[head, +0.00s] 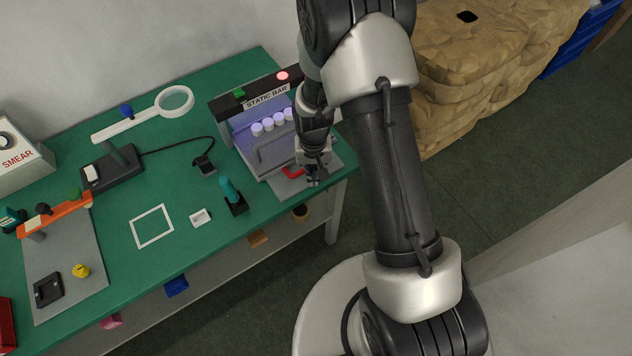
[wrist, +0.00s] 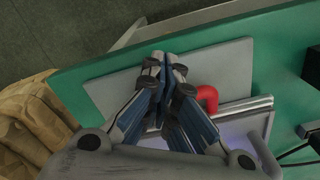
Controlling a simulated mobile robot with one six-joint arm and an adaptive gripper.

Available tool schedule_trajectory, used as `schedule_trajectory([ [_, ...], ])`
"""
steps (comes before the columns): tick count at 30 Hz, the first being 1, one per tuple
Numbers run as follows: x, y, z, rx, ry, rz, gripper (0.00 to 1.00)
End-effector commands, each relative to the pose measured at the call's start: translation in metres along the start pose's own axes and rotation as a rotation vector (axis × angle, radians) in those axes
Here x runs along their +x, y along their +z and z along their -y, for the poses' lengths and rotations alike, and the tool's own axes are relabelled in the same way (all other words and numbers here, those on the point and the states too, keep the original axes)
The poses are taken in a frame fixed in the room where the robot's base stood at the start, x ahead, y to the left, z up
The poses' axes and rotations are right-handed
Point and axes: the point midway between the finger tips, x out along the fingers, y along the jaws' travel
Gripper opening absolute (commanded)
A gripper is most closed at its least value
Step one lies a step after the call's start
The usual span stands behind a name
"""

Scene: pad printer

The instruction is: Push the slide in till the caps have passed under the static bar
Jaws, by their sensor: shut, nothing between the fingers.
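The static bar (head: 268,95) is a dark beam with a white label, a lit red lamp and a green button, over a purple-lit bay. Several white caps (head: 270,124) stand in a row on the slide (head: 278,153), below and in front of the bar. The slide's red handle (head: 292,172) faces the front edge; it also shows in the wrist view (wrist: 208,97), just right of my fingers. My gripper (head: 316,180) is shut and empty, beside the handle over the grey base plate. In the wrist view my fingertips (wrist: 166,62) are together. My arm hides the unit's right side.
A green bench (head: 185,185) carries a magnifier (head: 174,101), a dark holder with a teal item (head: 234,196), a white square frame (head: 152,226) and an orange arm (head: 55,214). A brown wrapped stack (head: 480,60) stands on the floor behind my arm.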

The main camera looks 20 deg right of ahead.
Motion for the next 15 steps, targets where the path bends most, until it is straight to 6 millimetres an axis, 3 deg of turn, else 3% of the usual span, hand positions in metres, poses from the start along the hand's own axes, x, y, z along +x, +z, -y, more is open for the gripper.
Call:
schedule_trajectory([
  [15, 0.0, -0.019, 0.011, -0.001, -0.001, -0.002, 0.0],
])
